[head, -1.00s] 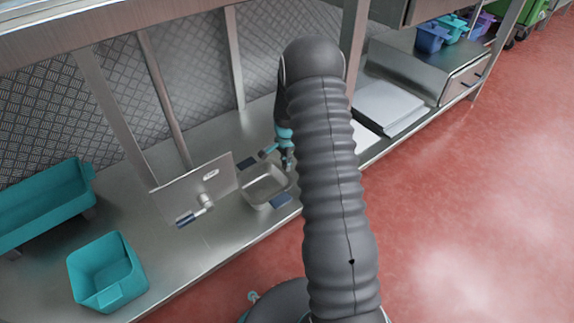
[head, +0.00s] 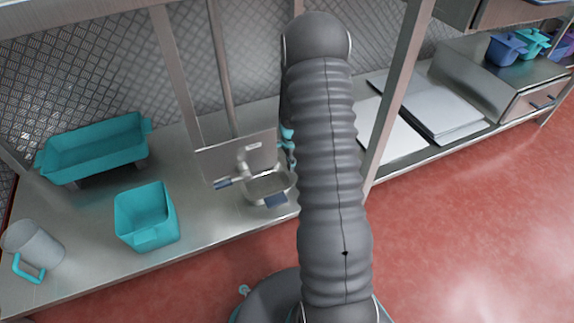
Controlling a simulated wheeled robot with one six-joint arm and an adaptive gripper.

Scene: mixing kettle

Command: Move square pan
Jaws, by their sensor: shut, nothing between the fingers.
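My gripper (head: 290,158), with teal parts, is mostly hidden behind my arm. It is shut and empty at the pan's far right side. Whether it touches the pan cannot be told. My arm covers the pan's right surroundings.
A pipe fitting (head: 243,169) projects from the panel close to the pan. A teal tub (head: 146,216), a teal trough (head: 98,149) and a grey jug (head: 35,246) stand left. White boards (head: 440,105) lie right. Shelf posts (head: 400,90) rise from the counter.

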